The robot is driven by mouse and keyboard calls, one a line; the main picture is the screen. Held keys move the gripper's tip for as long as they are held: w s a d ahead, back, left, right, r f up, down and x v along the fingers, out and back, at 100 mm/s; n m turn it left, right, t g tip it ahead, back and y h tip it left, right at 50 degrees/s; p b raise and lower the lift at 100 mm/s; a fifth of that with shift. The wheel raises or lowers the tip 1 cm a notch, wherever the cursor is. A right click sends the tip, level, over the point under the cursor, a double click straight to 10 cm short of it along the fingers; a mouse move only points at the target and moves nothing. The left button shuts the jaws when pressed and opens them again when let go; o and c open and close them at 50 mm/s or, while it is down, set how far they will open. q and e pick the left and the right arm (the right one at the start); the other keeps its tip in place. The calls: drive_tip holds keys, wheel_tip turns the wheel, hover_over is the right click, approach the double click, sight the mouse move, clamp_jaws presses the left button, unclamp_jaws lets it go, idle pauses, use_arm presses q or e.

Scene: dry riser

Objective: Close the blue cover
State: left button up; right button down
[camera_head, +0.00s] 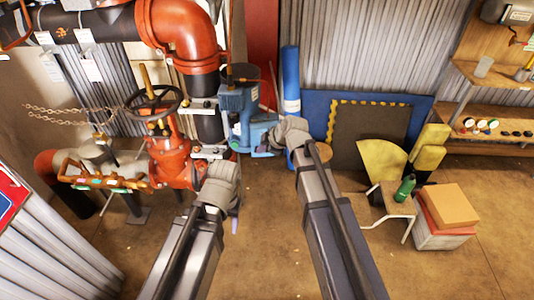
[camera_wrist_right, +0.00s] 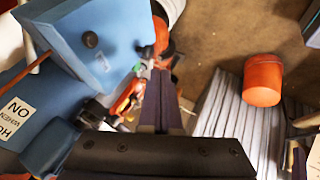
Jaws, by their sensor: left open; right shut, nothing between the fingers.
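The blue unit (camera_head: 238,100) stands behind the red valve in the head view, with a lower blue part (camera_head: 258,132) beside my right wrist. In the right wrist view a flat blue panel with a black knob, seemingly the cover (camera_wrist_right: 95,42), stands at an angle to the blue body (camera_wrist_right: 50,125), which bears a "HOT WHEN ON" label. My right gripper (camera_wrist_right: 160,85) is shut and empty, its fingers to the right of the panel. I cannot tell whether they touch it. My left gripper (camera_head: 235,215) is open, low in front of the valve; its fingers are mostly hidden by its wrist.
The red valve with a black handwheel (camera_head: 155,105) and red pipes fill the left. A blue cylinder (camera_head: 290,80) stands behind my right arm. A bench (camera_head: 390,200) with a green bottle and stacked boxes (camera_head: 447,215) are at right. The floor between my arms is clear.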

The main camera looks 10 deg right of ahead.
sight(252, 142)
drive_tip(key=w, duration=0.1)
drive_tip(key=w+f, duration=0.1)
drive_tip(key=w, duration=0.2)
drive_tip(key=shift+a+f, duration=0.25)
drive_tip(key=shift+a, duration=0.1)
drive_tip(key=shift+w, duration=0.5)
use_arm(q)
drive_tip(key=shift+f, duration=0.75)
use_arm(e)
drive_tip(key=shift+w+a, duration=0.5)
drive_tip(key=shift+w, duration=0.4)
drive_tip(key=shift+s, duration=0.15)
